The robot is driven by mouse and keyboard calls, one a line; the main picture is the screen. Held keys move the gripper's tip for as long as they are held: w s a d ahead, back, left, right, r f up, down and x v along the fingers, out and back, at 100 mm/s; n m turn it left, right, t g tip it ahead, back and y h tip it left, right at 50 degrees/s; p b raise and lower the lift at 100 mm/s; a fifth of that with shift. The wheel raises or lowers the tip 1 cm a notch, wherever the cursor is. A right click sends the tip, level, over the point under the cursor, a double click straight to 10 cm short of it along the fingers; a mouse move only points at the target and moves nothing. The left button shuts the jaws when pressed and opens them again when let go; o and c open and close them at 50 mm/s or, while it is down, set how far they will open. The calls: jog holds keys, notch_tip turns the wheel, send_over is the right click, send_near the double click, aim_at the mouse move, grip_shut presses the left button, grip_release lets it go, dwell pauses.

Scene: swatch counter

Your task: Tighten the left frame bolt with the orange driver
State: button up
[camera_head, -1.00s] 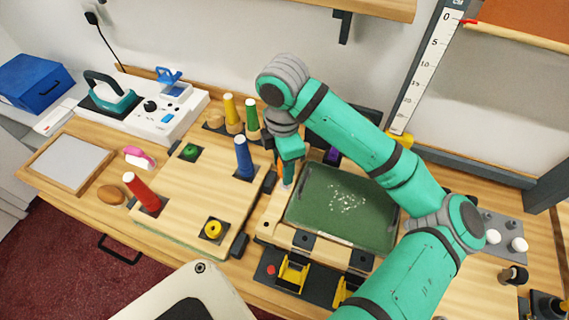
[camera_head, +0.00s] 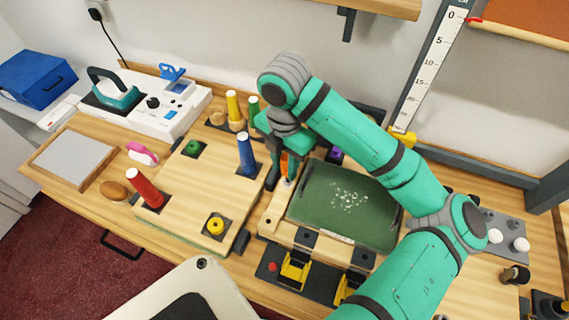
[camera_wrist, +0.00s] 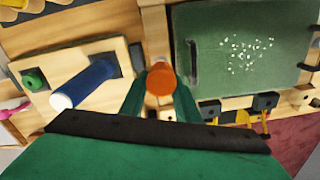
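The orange driver (camera_head: 285,169) stands roughly upright at the left edge of the frame with the green panel (camera_head: 345,205). Its round orange top (camera_wrist: 161,78) shows from above in the wrist view. My gripper (camera_head: 283,172) points down, and in the wrist view its two green fingers (camera_wrist: 160,92) lie close on either side of the handle, apparently shut on it. The left frame bolt is hidden from view, and I cannot see whether the driver's tip sits on it.
A wooden block to the left carries a blue handle (camera_head: 246,153), a red handle (camera_head: 146,188) and a yellow ring (camera_head: 215,225). Yellow clamps (camera_head: 296,270) sit in front of the panel. Yellow (camera_head: 234,112) and green handles stand behind. The blue handle is close to my gripper.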

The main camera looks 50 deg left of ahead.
aim_at(286, 158)
jog(key=m, duration=0.6)
jog(key=shift+w+a+m, duration=0.15)
jog(key=shift+a+m, duration=0.15)
jog(key=shift+w+d+r, duration=0.1)
jog(key=shift+w+r, duration=0.05)
jog(key=shift+r, duration=2.05)
grip_shut()
jog(key=shift+r, duration=0.8)
jog(key=shift+s+r, duration=0.2)
jog(key=shift+r, duration=0.15)
